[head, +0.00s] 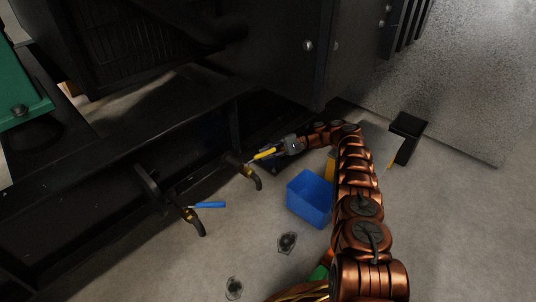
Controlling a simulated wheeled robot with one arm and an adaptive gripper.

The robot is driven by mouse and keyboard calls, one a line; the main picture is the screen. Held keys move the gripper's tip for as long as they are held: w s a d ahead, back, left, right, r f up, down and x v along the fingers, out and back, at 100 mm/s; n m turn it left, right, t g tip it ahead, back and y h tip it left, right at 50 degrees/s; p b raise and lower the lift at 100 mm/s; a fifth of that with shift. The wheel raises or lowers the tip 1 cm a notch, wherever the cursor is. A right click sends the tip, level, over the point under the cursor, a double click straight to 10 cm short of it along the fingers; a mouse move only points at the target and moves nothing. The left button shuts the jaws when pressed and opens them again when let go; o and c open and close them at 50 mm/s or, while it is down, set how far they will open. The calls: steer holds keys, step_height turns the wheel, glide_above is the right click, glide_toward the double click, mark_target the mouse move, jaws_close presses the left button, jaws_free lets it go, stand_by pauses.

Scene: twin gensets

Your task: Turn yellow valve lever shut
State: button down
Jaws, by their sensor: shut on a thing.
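The yellow valve lever (265,153) sticks out to the right from a brass valve (248,170) with a down-curved spout on the black frame. My gripper (279,149) comes in from the right and is shut on the free end of the yellow lever. The fingertips are small and dark here, so their exact hold is hard to make out. A second brass valve (192,218) to the lower left carries a blue lever (209,205) that points right.
A blue bin (309,198) stands on the floor just below my gripper, beside my arm. A black post with a flat top (407,126) stands at the right. Dark machine housings and the black frame (90,225) fill the upper and left side. Floor drains lie at the bottom, with bare floor around them.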

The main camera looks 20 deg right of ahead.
steer(key=c, duration=1.1)
jaws_free()
steer(key=shift+d+r+p, duration=0.1)
steer(key=shift+r+p, duration=0.2)
steer(key=shift+p, duration=0.6)
